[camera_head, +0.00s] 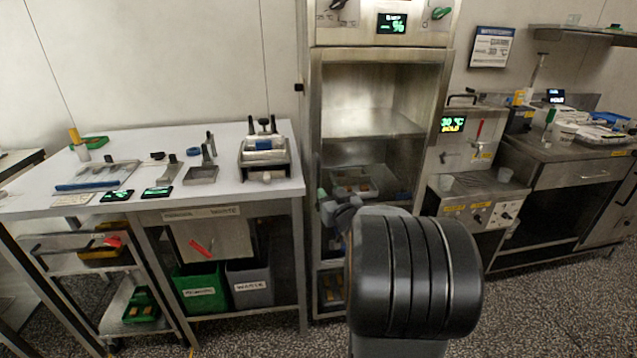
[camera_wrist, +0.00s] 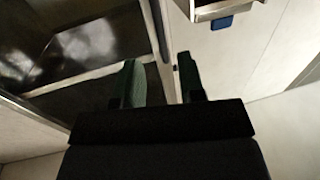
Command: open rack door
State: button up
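The tall steel rack (camera_head: 315,130) stands in the middle of the head view. Its front shows shelves and a metal tray (camera_head: 352,182) inside; I cannot tell whether a clear door covers them. My gripper (camera_head: 325,200) is at the rack's lower left front, partly hidden by my arm. In the wrist view my gripper (camera_wrist: 160,83) has its two green fingers apart. A narrow steel upright (camera_wrist: 154,35) shows just beyond the fingers, with the dark, shiny rack interior to its left. I cannot tell whether the fingers touch or straddle it.
A white-topped table (camera_head: 225,150) with tools stands left of the rack, with a green bin (camera_head: 200,292) and a grey bin (camera_head: 250,286) beneath. A dispensing machine (camera_head: 455,160) and steel counter (camera_head: 560,165) stand to the right. Speckled floor (camera_head: 550,300) is clear at lower right.

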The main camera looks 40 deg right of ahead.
aim_at(319, 180)
jog(key=x, duration=0.9)
grip_shut()
dwell(0.4)
